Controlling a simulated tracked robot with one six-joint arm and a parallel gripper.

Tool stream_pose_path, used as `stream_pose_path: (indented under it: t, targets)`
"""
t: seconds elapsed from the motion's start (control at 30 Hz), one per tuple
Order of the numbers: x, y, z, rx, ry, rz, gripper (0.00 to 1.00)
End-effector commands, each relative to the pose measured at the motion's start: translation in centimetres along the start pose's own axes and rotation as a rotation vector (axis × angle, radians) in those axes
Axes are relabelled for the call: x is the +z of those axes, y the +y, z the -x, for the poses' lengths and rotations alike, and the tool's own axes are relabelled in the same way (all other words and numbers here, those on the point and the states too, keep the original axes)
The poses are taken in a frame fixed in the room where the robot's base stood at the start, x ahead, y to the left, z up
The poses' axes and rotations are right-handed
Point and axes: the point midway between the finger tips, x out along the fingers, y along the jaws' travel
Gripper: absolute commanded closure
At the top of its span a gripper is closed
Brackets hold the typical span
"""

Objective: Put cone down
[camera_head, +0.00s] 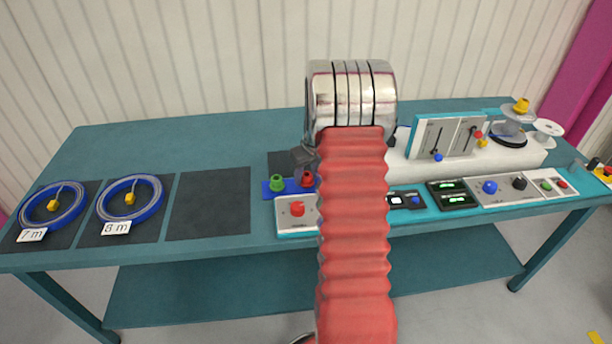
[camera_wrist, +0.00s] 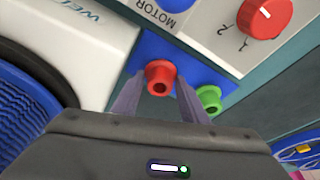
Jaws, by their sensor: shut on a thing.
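A red cone (camera_head: 307,179) is at the right end of a small blue stand (camera_head: 268,189), beside a green cone (camera_head: 277,183). In the wrist view the red cone (camera_wrist: 160,77) sits between the two fingertips of my gripper (camera_wrist: 160,84), which is shut on it. The green cone (camera_wrist: 209,98) stands free to the right of the fingers there, on the blue stand (camera_wrist: 190,68). In the head view my gripper (camera_head: 304,156) is partly hidden by my arm. Whether the red cone's base touches the stand cannot be told.
A grey motor panel with a red knob (camera_head: 297,209) lies just in front of the stand. Blue cable reels (camera_head: 131,198) lie on dark mats at the left; one dark mat (camera_head: 209,204) is empty. A white machine (camera_head: 470,158) stands at the right.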

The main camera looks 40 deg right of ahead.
Motion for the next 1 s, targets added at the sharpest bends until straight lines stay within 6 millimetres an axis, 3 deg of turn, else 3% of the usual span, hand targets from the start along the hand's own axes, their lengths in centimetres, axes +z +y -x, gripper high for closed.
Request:
stream_pose_path:
  t: [0.17,0.2,0.3,0.67,1.0]
  targets:
    - [0.0,0.0,-0.1,0.0,0.0,0.0,0.83]
    - [0.0,0.0,-0.1,0.0,0.0,0.0,0.59]
    - [0.0,0.0,-0.1,0.0,0.0,-0.001,0.53]
    - [0.0,0.1,0.3,0.0,0.001,-0.001,0.53]
    - [-0.1,0.1,4.6,0.003,0.004,-0.002,0.53]
